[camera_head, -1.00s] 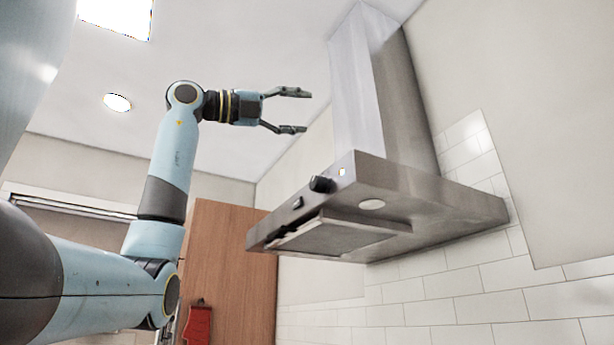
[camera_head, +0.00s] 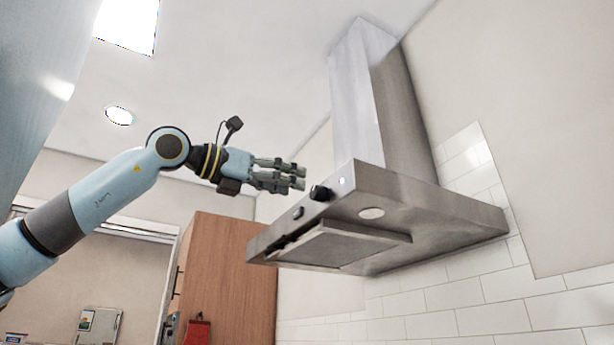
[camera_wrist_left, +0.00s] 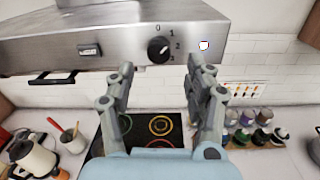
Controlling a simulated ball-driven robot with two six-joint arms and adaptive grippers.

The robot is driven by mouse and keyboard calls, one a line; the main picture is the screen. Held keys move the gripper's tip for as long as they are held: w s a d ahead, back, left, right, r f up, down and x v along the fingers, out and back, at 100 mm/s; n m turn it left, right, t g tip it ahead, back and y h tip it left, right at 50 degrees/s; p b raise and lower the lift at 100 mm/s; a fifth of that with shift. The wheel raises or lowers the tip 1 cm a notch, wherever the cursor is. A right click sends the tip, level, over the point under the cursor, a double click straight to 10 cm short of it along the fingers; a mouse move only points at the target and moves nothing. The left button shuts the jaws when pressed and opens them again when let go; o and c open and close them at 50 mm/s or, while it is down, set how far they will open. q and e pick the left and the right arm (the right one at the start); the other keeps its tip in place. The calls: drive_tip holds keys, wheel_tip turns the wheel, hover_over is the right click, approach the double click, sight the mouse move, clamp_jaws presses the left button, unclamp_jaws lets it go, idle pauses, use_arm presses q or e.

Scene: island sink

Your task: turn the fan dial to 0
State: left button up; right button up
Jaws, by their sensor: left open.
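The fan dial (camera_head: 320,193) is a black round knob on the front face of the steel range hood (camera_head: 375,190). In the left wrist view the dial (camera_wrist_left: 158,49) has the marks 0, 1, 2 and 3 around it, with 0 at the top. The picture is too small to tell surely where its pointer stands. My left gripper (camera_head: 303,176) is open and empty, its fingertips just left of and above the dial in the head view. In the wrist view the fingers straddle the space below the dial, apart from it. My right gripper is not in view.
A rectangular switch (camera_wrist_left: 90,50) sits left of the dial, and a round light (camera_wrist_left: 204,45) sits right of it. Below are a cooktop (camera_wrist_left: 150,128), pots (camera_wrist_left: 35,158) and several jars (camera_wrist_left: 247,118). A wooden cabinet (camera_head: 230,270) stands behind the hood.

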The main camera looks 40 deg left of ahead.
sight(313, 191)
use_arm(q)
drive_tip(key=p+x, duration=0.1)
drive_tip(key=x, duration=0.1)
drive_tip(key=p+x, duration=0.2)
drive_tip(key=shift+a+r, duration=0.1)
drive_tip(key=shift+r, duration=0.1)
drive_tip(key=shift+w+f+p, duration=0.25)
drive_tip(key=shift+w+p, duration=0.1)
drive_tip(key=shift+w, duration=0.2)
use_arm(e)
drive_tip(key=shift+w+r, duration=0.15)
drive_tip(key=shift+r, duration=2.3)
use_arm(q)
clamp_jaws()
